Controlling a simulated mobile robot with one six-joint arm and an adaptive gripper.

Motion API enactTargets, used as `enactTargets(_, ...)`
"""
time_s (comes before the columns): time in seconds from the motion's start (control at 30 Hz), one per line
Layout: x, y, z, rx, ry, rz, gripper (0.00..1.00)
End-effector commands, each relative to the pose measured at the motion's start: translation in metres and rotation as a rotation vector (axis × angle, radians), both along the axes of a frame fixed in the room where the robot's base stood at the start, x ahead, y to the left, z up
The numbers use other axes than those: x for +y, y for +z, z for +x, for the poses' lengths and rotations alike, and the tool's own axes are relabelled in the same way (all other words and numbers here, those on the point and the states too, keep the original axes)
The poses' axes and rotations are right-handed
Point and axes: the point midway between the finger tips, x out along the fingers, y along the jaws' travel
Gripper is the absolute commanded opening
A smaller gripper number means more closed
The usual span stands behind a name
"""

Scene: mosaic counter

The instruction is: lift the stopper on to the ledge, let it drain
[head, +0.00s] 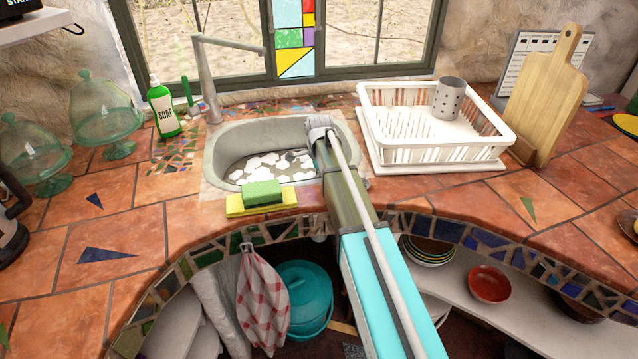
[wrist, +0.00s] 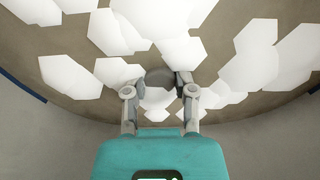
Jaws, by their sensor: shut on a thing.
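My gripper (wrist: 163,80) shows in the wrist view with its two fingers closed around a small round grey thing, which I take to be the stopper (wrist: 158,75). Only part of the stopper shows between the fingertips; I cannot tell whether it touches the sink floor. White foam patches lie around it. In the head view my arm reaches over the front rim into the grey sink (head: 222,150); the fingers and stopper are mostly hidden there. The sink holds murky water with white foam. No separate ledge stands out apart from the sink's rim and the tiled counter.
A sponge (head: 262,193) rests on a yellow cloth (head: 234,207) at the sink's front. The faucet (head: 207,85) and soap bottle (head: 163,110) stand back left. A white dish rack (head: 395,125) holding a grey cup (head: 448,98) is close on the right. Tiles at left (head: 110,210) are clear.

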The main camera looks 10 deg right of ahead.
Motion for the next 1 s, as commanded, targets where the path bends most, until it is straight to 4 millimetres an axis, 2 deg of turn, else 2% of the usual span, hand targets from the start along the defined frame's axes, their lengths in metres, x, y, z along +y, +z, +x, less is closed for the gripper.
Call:
enactTargets(0.47, 0.0, 0.007, 0.0, 0.0, 0.0, 0.0, 0.0)
enactTargets(0.67, 0.0, 0.02, 0.0, 0.0, 0.0, 0.0, 0.0)
enactTargets(1.0, 0.0, 0.055, 0.0, 0.0, 0.0, 0.0, 0.0)
